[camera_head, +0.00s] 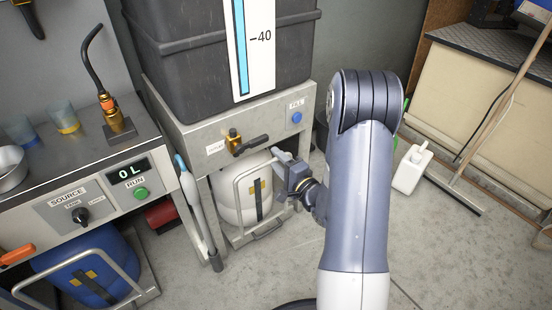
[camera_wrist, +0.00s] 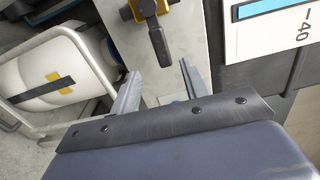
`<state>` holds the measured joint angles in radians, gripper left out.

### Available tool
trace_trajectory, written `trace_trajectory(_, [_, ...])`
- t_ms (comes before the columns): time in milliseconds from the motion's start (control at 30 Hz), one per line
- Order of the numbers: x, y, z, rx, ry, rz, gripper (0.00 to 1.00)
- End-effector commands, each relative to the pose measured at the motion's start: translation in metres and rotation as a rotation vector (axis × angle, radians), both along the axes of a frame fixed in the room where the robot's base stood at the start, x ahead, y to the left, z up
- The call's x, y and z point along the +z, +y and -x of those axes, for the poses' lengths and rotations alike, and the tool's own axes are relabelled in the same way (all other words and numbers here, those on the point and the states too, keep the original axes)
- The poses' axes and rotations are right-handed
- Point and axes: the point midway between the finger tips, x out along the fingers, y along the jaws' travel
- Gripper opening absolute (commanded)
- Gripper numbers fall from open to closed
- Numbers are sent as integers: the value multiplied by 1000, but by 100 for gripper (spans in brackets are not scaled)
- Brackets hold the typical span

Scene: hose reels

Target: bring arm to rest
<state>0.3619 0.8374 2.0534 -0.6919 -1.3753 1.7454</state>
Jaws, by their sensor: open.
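My arm rises at the right of centre in the head view and bends down toward the tank stand. My gripper (camera_head: 284,160) is in front of the stand's panel, just below and right of a brass valve (camera_head: 234,139) with a dark lever (camera_head: 251,146). In the wrist view my gripper (camera_wrist: 160,85) shows two spread fingers with nothing between them. The dark lever (camera_wrist: 160,45) points toward the gap between the fingertips and appears apart from them. The brass valve body (camera_wrist: 146,8) is at the top edge.
A dark tank (camera_head: 200,60) with a level gauge (camera_head: 254,50) stands on the stand. A white drum in a frame (camera_head: 240,195) is beneath. A bench (camera_head: 60,165) with a "0 L" display is at left. A white jug (camera_head: 411,170) and a broom (camera_head: 455,190) are at right. Floor is open in front.

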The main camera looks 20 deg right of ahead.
Motion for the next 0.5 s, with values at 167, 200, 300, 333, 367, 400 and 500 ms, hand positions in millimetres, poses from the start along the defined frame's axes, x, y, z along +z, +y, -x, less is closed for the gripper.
trace_trajectory(167, [0,0,-1,0,0,0,44])
trace_trajectory(200, [0,1,-3,0,0,1,44])
trace_trajectory(300, [-1,3,-11,1,-2,0,44])
trace_trajectory(333, [-1,5,-14,2,-2,0,44])
trace_trajectory(367, [-1,7,-19,3,-1,1,44])
trace_trajectory(400, [-1,9,-25,3,-2,0,44])
trace_trajectory(500, [-1,15,-43,4,-4,2,44])
